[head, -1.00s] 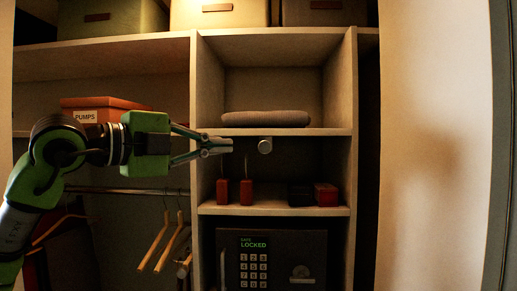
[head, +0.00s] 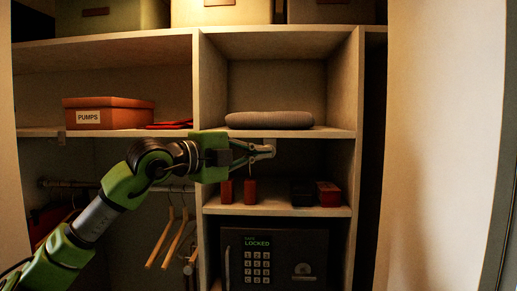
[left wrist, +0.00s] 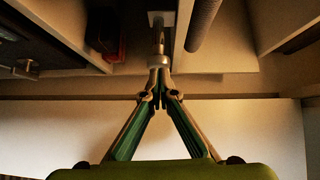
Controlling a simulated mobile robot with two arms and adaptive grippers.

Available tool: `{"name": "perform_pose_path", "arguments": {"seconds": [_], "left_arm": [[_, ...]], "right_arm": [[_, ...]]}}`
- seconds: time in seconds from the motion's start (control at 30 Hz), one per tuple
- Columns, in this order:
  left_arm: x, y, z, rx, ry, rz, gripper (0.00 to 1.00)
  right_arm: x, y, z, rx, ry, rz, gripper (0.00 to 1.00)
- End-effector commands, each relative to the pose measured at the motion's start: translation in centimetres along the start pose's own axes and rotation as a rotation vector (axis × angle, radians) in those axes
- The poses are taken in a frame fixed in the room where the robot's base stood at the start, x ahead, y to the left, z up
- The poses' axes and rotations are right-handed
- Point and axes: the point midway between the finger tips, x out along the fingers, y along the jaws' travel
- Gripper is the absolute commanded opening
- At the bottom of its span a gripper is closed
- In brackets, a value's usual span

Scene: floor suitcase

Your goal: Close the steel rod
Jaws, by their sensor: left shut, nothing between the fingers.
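The steel rod (left wrist: 159,36) runs out from a small mount under a shelf in the left wrist view. Its round knob end (left wrist: 159,61) faces my left gripper. My left gripper (left wrist: 160,73) is shut and empty, its fingertips right at the knob, touching or nearly so. In the head view the left gripper (head: 267,151) is just under the shelf of the middle bay and largely hides the knob, with a bit of metal showing at its tip. My right gripper is not in view.
Red items (head: 250,191) and dark boxes (head: 302,193) stand on the shelf below, over a locked safe (head: 257,262). Wooden hangers (head: 173,238) hang at left. An orange shoe box (head: 122,113) sits upper left.

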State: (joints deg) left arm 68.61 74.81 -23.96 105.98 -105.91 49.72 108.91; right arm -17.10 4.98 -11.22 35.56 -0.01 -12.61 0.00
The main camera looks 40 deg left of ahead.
Motion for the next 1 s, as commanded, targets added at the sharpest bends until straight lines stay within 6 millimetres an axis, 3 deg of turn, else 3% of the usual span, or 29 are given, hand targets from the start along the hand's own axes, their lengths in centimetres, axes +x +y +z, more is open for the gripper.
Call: {"name": "perform_pose_path", "arguments": {"seconds": [0.27, 0.5, 1.0], "left_arm": [[0.1, 0.0, 0.1, -0.001, 0.000, 0.000, 0.00], [1.6, -0.1, 1.5, -0.003, 0.001, 0.001, 0.00], [1.3, -0.1, 2.1, -0.002, -0.002, 0.001, 0.00]], "right_arm": [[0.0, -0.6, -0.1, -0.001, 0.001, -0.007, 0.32], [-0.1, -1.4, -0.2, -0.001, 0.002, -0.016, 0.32], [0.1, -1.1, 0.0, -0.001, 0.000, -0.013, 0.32]]}}
